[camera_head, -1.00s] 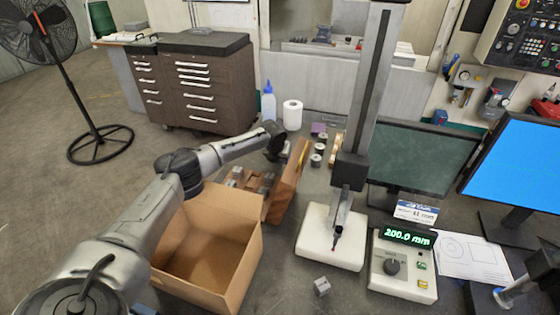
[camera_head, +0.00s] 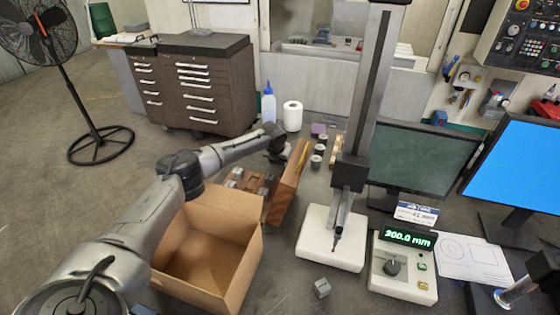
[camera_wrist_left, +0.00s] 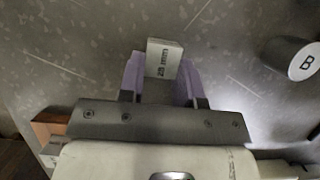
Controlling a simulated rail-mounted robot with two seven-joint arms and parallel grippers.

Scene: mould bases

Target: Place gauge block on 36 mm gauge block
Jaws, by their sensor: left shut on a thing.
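My left gripper (camera_head: 277,151) is behind the wooden box; its fingertips are hard to make out in the head view. In the left wrist view, its two purple fingers (camera_wrist_left: 161,82) are shut on a pale gauge block (camera_wrist_left: 164,57) marked "25 mm". The grey table surface lies beyond that block. A small grey metal block (camera_head: 321,288) sits on the table in front of the height gauge's white base. Its marking is too small to read, so I cannot tell whether it is the 36 mm block.
An open cardboard box (camera_head: 208,245) and a wooden box (camera_head: 287,185) stand beside my left arm. The height gauge (camera_head: 350,172) and its display (camera_head: 404,265), reading 200.0 mm, stand at right.

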